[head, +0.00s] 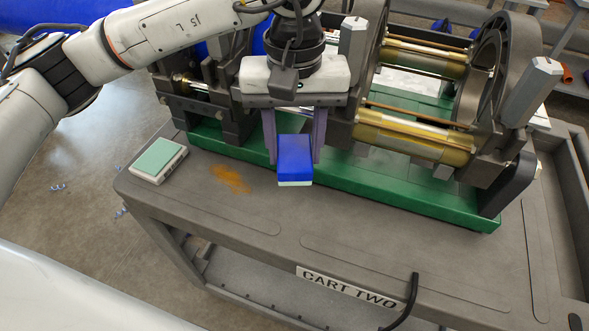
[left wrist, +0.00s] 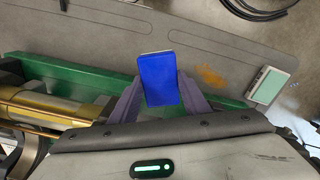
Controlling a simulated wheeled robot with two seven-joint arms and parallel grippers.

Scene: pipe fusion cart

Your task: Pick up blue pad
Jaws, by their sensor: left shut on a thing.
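The blue pad (head: 295,158) is a small blue block with a pale lower layer. My left gripper (head: 294,150) is shut on it, with one purple finger on each side. In the head view the pad is over the cart top, in front of the green base of the fusion machine; its exact height above the surface cannot be told. In the left wrist view the pad (left wrist: 160,80) sits between the two fingers (left wrist: 158,92). My right gripper is not in view.
The fusion machine (head: 430,135), with a green base (head: 380,183) and large clamp rings, fills the cart's back. A white block with a pale green top (head: 159,160) lies at the cart's left corner. An orange-brown stain (head: 230,178) marks the surface. The cart's front (head: 400,245) is clear.

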